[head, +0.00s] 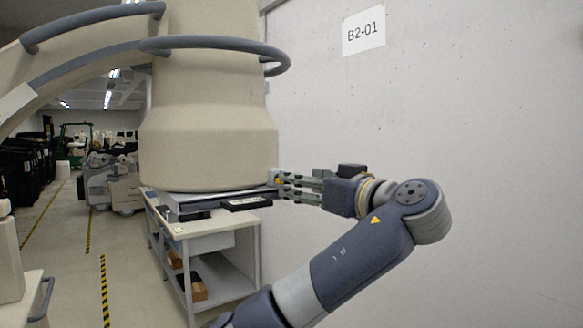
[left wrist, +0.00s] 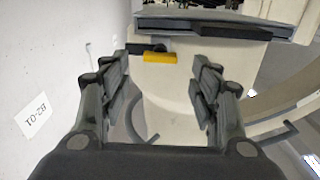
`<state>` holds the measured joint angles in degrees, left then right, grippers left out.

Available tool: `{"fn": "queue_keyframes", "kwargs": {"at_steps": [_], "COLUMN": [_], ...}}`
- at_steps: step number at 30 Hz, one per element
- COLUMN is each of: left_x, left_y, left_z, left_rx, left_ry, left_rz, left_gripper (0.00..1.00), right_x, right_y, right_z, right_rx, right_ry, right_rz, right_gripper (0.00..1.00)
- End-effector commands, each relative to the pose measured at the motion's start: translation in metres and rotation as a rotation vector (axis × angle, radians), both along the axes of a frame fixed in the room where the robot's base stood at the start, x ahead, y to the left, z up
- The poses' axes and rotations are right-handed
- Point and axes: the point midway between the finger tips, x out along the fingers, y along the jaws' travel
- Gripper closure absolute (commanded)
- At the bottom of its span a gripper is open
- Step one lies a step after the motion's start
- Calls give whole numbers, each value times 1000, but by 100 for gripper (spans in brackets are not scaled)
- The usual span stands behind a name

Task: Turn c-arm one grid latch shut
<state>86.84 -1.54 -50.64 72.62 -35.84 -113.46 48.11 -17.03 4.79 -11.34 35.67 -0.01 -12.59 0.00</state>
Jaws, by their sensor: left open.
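The c-arm (head: 205,130) is a large cream cylinder in the head view, with a flat grey grid plate (head: 190,207) under its lower end. The latch (left wrist: 159,57) is a yellow bar beside a dark mount in the left wrist view. It lies crosswise between and just beyond my left gripper's fingers (left wrist: 162,78), which are spread with a gap on both sides. In the head view my left gripper (head: 279,183) points left at the grid plate's right end, where only a speck of yellow shows. Whether the fingers touch the latch is unclear. My right gripper is out of view.
A white wall with a B2-01 sign (head: 363,31) stands close on the right. A white cart (head: 215,244) with boxes on its lower shelf is below the c-arm. Curved grey rails (head: 215,43) run around the c-arm. An aisle lies open at left.

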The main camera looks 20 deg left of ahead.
Motion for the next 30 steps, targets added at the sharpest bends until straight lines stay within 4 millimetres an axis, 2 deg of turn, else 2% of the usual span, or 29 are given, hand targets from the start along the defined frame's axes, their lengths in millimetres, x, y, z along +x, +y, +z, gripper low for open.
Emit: {"fn": "queue_keyframes", "kwargs": {"at_steps": [1,9,21,23,27,30], "left_x": [7,28,32,32,32,32], "left_y": [9,35,40,40,40,40], "left_z": [6,2,-1,-1,-1,-1], "left_rx": [2,1,1,1,1,1], "left_ry": [2,2,1,1,1,1], "left_rz": [3,0,-2,-2,-2,-2], "left_gripper": [43,43,43,55,86,88], "right_x": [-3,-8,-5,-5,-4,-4], "right_y": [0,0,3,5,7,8], "right_z": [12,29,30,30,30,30], "right_rx": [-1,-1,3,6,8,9], "right_ry": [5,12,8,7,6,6], "right_rz": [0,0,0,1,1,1], "right_gripper": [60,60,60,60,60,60]}}
